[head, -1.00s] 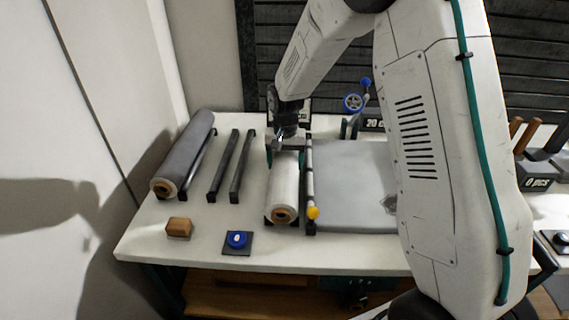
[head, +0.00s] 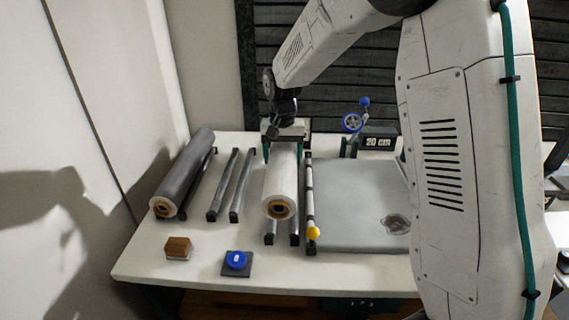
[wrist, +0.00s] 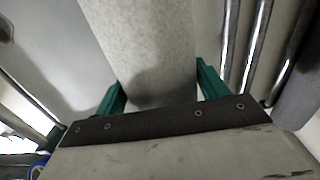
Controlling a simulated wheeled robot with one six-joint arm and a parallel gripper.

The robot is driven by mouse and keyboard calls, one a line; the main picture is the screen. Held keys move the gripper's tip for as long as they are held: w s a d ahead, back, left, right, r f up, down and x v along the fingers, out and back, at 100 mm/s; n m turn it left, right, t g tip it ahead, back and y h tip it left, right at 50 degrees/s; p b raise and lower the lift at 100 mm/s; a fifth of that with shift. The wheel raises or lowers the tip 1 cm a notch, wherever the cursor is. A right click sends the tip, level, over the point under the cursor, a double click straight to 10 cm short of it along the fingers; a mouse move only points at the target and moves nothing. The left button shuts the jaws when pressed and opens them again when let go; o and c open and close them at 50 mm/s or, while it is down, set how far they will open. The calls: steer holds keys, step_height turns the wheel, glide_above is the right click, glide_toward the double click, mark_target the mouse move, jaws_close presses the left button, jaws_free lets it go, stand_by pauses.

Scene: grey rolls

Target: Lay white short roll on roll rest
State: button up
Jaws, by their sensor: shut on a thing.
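The white short roll (head: 281,185) has a brown core at its near end. My gripper (head: 283,150) is shut on it, with one green finger on each side. In the wrist view the roll (wrist: 145,45) runs between the two fingers (wrist: 160,90). The roll is held above a pair of dark rails (head: 270,238), whose near ends show below it. A second pair of rails (head: 230,185), to the left, is empty. I cannot tell which pair the task calls the roll rest.
A grey roll (head: 183,172) lies on rails at the far left. A white rod with a yellow knob (head: 313,233) and a grey mat (head: 355,200) are close on the right. A wooden block (head: 178,248) and a blue button (head: 236,260) sit in front.

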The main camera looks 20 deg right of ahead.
steer(key=w+a, duration=1.3)
steer(key=w, duration=0.1)
steer(key=shift+s+d+f, duration=0.1)
steer(key=shift+s+f, duration=0.05)
steer(key=shift+f, duration=2)
steer(key=shift+s+d+f, duration=0.1)
steer(key=shift+s+f, duration=0.05)
steer(key=shift+f, duration=2)
steer(key=o, duration=1.4)
step_height(320, 180, up, 8)
